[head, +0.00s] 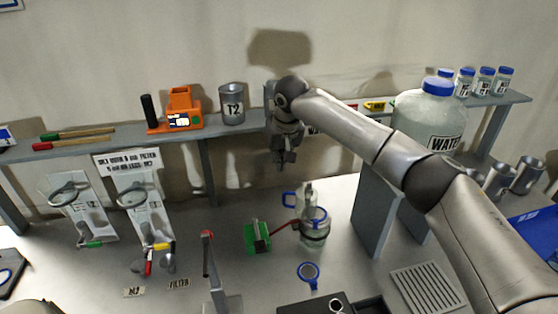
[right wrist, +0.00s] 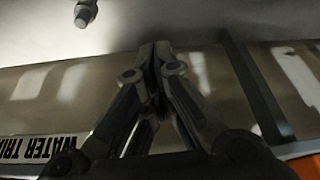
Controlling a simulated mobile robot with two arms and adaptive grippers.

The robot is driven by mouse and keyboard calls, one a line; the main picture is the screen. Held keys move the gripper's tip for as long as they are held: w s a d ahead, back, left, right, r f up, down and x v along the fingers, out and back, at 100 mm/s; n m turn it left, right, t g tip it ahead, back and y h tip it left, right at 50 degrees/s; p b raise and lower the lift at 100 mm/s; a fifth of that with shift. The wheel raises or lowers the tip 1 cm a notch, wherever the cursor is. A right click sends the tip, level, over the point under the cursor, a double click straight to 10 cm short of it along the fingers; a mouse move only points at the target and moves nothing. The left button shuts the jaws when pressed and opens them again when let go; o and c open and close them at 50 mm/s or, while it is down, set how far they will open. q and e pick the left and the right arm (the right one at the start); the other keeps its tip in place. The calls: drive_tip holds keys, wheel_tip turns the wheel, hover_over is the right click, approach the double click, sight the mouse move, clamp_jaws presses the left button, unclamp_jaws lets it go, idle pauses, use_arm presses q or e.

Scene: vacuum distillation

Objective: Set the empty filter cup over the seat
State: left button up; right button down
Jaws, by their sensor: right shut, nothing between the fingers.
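My right gripper (head: 284,160) hangs in front of the shelf's front edge, fingers pointing down, in the head view. It is shut and empty; its closed fingertips also show in the right wrist view (right wrist: 154,52). A clear glass vessel (head: 313,232) with blue rings stands on the bench below and to the right of the gripper, apart from it. I cannot tell whether the filter cup or its seat is part of this glassware. A blue ring-shaped piece (head: 309,274) lies in front of it. My left gripper is not in view.
The shelf holds a grey T2 cup (head: 232,104), an orange device (head: 181,108) and a large water bottle (head: 428,114). A green block (head: 257,237) stands left of the glassware. A red-tipped upright (head: 208,250) and a black box (head: 312,304) are nearer.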

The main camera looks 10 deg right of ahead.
sight(299, 202)
wheel_tip(299, 202, down, 7)
drive_tip(key=s+p, duration=0.1)
drive_tip(key=p, duration=0.3)
drive_tip(key=shift+s, duration=0.2)
drive_tip(key=shift+d, duration=0.1)
idle(0.4)
